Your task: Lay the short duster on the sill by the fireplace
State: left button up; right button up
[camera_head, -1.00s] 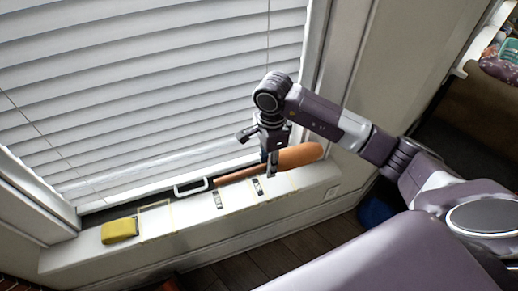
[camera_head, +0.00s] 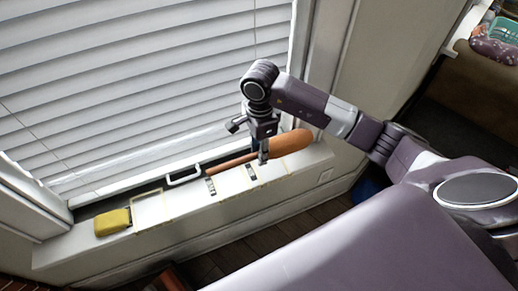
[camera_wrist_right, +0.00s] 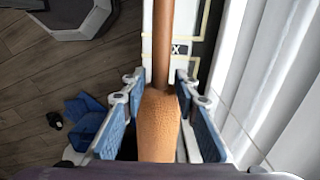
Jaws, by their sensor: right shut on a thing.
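The duster has a fuzzy orange-brown head (camera_head: 291,142) and a thin brown handle (camera_head: 228,164) pointing left. It lies lengthwise along the white window sill (camera_head: 178,212), at or just above its right part; I cannot tell whether it touches. My right gripper (camera_head: 263,156) comes down from above and is shut on the duster where handle meets head. In the right wrist view, the blue-padded fingers (camera_wrist_right: 160,95) stand on both sides of the duster (camera_wrist_right: 159,125). My left gripper is not in view.
A yellow sponge-like block (camera_head: 113,222) sits at the sill's left end. A white handle-shaped item (camera_head: 184,177) lies near the window. Yellow outlines and small black-and-white labels (camera_head: 211,187) mark the sill. Blinds (camera_head: 140,90) rise close behind. A blue item (camera_wrist_right: 85,115) lies on the floor.

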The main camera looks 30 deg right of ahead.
notch_tip(320, 180, down, 4)
jog(key=shift+r+b, duration=0.1)
jog(key=shift+b, duration=0.9)
notch_tip(320, 180, down, 2)
jog(key=shift+b, duration=0.7)
jog(key=shift+f+b, duration=1.2)
jog(key=shift+f, duration=0.05)
jog(key=shift+f+b, duration=0.35)
jog(key=shift+f, duration=0.05)
jog(key=o, duration=1.1)
